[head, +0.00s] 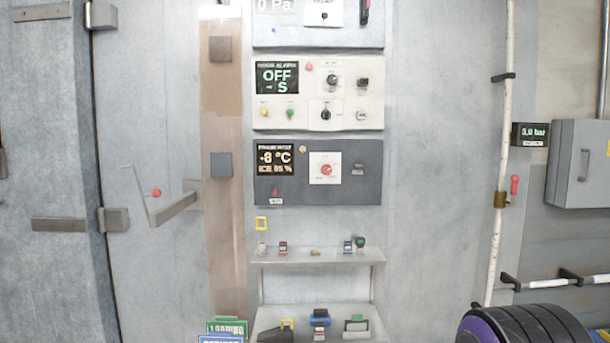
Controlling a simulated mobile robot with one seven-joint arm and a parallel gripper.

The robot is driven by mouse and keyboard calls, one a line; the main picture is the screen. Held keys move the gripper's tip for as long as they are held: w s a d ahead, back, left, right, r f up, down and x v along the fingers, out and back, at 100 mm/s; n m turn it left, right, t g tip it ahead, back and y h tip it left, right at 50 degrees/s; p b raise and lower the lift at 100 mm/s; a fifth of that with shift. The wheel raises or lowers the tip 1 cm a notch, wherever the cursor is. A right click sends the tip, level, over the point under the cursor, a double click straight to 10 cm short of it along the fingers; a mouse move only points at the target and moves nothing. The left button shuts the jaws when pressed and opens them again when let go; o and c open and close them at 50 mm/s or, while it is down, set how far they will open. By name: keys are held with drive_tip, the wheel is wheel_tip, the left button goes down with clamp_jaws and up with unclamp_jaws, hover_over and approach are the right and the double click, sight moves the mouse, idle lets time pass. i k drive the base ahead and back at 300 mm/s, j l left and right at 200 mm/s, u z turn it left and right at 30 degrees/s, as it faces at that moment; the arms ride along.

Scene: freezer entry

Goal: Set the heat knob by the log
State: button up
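The heat knob (326,170) is a small red knob on a square white plate with marks around it. It sits mid-panel on a dark grey panel (340,195) whose display (275,160) reads about "-8 °C, ICE 85 %"; the heading is blurred but looks like "FRAME HEAT". The knob's pointer is too small to read. I cannot make out a log in this view. My gripper is not in view.
Above is a white alarm panel (345,112) reading "OFF". Below, a shelf (320,256) and a lower tray (375,322) hold small items. A metal door handle (170,208) juts out at left. A white pipe (500,150) and grey box (582,180) stand right.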

sight(326, 170)
drive_tip(key=u, duration=1.8)
drive_tip(key=i+l, duration=0.35)
drive_tip(key=i, duration=0.15)
drive_tip(key=i+l+z, duration=0.1)
drive_tip(key=z, duration=0.35)
drive_tip(key=i+z, duration=0.3)
drive_tip(key=z, duration=0.15)
